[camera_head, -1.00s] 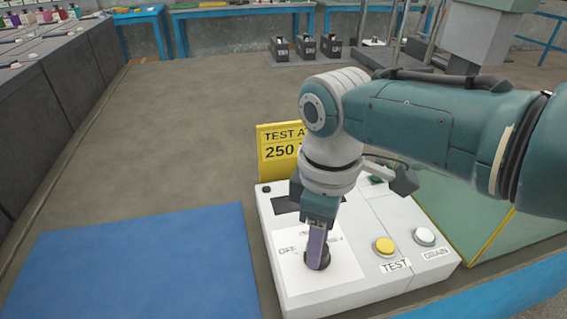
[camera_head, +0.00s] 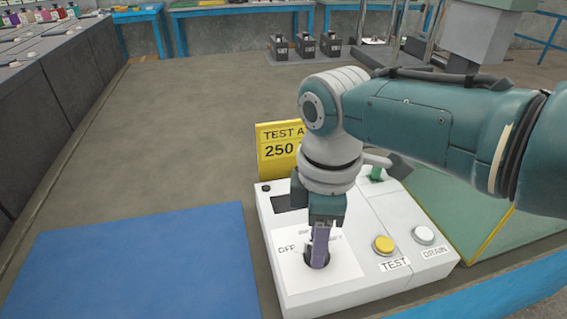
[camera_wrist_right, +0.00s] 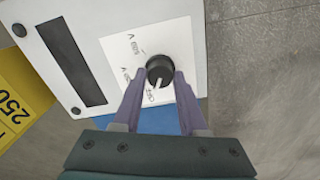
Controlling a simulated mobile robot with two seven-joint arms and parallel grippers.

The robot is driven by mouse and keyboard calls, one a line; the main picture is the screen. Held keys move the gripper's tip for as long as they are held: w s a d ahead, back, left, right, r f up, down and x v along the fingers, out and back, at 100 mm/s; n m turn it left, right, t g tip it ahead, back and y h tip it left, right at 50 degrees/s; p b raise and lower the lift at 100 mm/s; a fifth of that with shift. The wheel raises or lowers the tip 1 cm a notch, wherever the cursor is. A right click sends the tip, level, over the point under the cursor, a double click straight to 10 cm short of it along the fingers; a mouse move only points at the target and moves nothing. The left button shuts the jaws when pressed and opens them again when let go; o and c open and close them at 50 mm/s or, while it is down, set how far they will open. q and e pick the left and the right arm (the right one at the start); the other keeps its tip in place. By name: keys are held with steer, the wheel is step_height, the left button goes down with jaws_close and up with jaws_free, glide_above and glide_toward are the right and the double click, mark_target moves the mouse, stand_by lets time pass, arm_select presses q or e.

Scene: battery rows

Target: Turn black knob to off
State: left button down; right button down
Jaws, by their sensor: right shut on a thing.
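The black knob (camera_head: 317,258) sits on a white panel plate (camera_head: 290,270) of the white tester box (camera_head: 350,292). My right gripper (camera_head: 319,250) points down over it, shut on the knob. In the right wrist view, the two purple fingers of my right gripper (camera_wrist_right: 160,85) lie on either side of the black knob (camera_wrist_right: 160,68). In the head view, the fingers hide much of the knob. My left gripper is in neither view.
A yellow TEST button (camera_head: 384,244) and a white DRAIN button (camera_head: 424,235) are right of the knob. A yellow sign (camera_head: 277,165) stands behind the box. A blue mat (camera_head: 140,265) lies left. Several black batteries (camera_head: 305,46) stand far back.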

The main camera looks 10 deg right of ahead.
steer(key=shift+c, duration=2.2)
jaws_free()
step_height(320, 180, up, 10)
steer(key=p, duration=0.4)
steer(key=shift+p, duration=0.35)
steer(key=s+a+r+m+t+y+p, duration=0.15)
steer(key=s+m+p, duration=0.35)
steer(key=s, duration=0.5)
steer(key=s+d+r+m+t+h+p, duration=0.15)
steer(key=s+d+r+m+p, duration=0.25)
steer(key=s+d+r+m, duration=0.45)
steer(key=w+p+v, duration=0.2)
steer(key=p+v, duration=1)
steer(key=w+r+p+v, duration=0.1)
steer(key=w+p+v, duration=0.2)
steer(key=p+v, duration=1)
steer(key=w+r+p+v, duration=0.1)
steer(key=w+p+v, duration=0.1)
steer(key=p+v, duration=1.1)
steer(key=shift+w+n+t, duration=0.3)
steer(key=shift+w+n, duration=0.05)
